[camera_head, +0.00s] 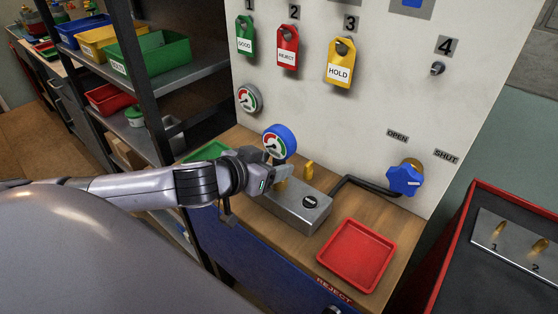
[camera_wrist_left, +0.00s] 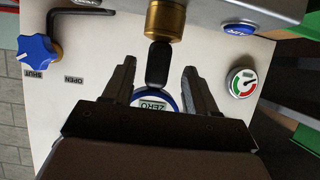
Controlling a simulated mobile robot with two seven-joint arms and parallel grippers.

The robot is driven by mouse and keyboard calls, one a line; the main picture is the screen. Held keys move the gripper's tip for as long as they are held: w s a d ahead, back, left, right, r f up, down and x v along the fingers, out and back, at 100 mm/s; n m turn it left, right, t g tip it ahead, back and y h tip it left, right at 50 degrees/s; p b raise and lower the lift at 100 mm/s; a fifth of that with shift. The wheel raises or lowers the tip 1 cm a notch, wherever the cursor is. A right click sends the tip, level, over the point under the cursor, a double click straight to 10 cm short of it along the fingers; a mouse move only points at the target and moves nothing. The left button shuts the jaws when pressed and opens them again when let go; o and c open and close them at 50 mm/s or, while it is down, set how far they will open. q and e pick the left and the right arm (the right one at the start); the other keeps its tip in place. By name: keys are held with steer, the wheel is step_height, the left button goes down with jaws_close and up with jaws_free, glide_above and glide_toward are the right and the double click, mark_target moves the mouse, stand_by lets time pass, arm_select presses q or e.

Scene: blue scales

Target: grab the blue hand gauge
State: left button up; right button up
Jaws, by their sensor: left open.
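The blue hand gauge (camera_head: 279,141) has a blue rim and a red, white and green dial. It stands upright over the grey metal block (camera_head: 312,205) on the wooden bench. In the left wrist view its blue-rimmed head, marked ZERO (camera_wrist_left: 156,104), shows between my fingers, partly hidden by my gripper. Its black stem (camera_wrist_left: 158,65) meets a brass fitting (camera_wrist_left: 166,20). My left gripper (camera_head: 278,177) is open, just below the dial, with its fingers on either side of the stem (camera_wrist_left: 158,72). A gap shows on both sides. My right gripper is not in view.
A wall gauge (camera_head: 249,98), hanging tags (camera_head: 339,62) and a blue valve knob (camera_head: 405,179) are on the white panel. A red tray (camera_head: 357,254) lies right of the block, a green tray (camera_head: 206,152) left.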

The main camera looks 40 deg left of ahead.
mark_target(284, 161)
arm_select(q)
steer(key=shift+p+x, duration=0.3)
steer(key=shift+x, duration=1.8)
steer(key=shift+d, duration=0.2)
steer(key=c, duration=1)
jaws_close()
steer(key=shift+r, duration=0.1)
